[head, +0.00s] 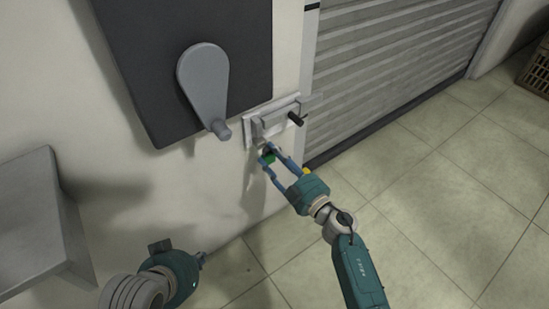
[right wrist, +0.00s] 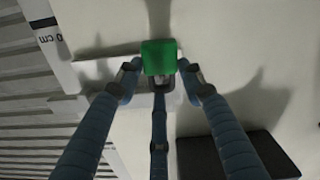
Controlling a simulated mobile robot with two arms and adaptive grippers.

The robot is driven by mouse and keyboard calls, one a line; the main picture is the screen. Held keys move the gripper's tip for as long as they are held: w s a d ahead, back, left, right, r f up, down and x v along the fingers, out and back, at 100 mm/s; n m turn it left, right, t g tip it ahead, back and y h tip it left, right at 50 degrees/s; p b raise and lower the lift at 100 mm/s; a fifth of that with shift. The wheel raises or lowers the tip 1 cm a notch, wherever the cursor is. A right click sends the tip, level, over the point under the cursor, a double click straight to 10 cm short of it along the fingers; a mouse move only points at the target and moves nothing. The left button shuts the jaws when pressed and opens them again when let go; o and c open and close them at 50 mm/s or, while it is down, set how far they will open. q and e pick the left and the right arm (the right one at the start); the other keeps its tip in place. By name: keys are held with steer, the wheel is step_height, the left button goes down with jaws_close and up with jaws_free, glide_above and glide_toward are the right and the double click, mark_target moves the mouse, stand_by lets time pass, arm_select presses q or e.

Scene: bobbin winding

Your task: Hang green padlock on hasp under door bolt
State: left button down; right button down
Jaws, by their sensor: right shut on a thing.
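The green padlock (head: 269,158) is between the fingertips of my right gripper (head: 267,153), just below the door bolt (head: 278,117) on the wall. In the right wrist view the padlock's green body (right wrist: 159,57) sits between the fingertips, with a grey loop beside it. My right gripper is shut on the padlock. The hasp under the bolt is mostly hidden by the fingers, and I cannot tell whether the shackle touches it. My left gripper (head: 201,258) is low at the left, away from the bolt; its fingers are barely visible.
A dark panel with a grey lever (head: 204,85) is on the wall above left of the bolt. A ribbed grey shutter (head: 385,70) is to the right. A grey box-like ledge (head: 35,220) stands at the left.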

steer(key=shift+w+a, duration=0.15)
steer(key=shift+w, duration=0.1)
arm_select(q)
steer(key=shift+w+d+r, duration=0.1)
steer(key=shift+w+d, duration=0.05)
steer(key=shift+w, duration=0.1)
arm_select(e)
steer(key=shift+w+a, duration=0.4)
steer(key=shift+w, duration=0.1)
arm_select(q)
steer(key=shift+w+r+t, duration=0.1)
steer(key=shift+w+t, duration=0.2)
arm_select(e)
steer(key=shift+f, duration=0.2)
arm_select(q)
steer(key=shift+w+d+r, duration=0.15)
steer(key=shift+w, duration=0.1)
arm_select(e)
steer(key=shift+f, duration=0.1)
arm_select(q)
steer(key=shift+w+d+r+t, duration=0.15)
steer(key=shift+w+r+t, duration=0.15)
steer(key=shift+w+t, duration=0.15)
arm_select(e)
steer(key=shift+f, duration=0.3)
steer(key=c, duration=1)
jaws_free()
steer(key=shift+s+d, duration=0.1)
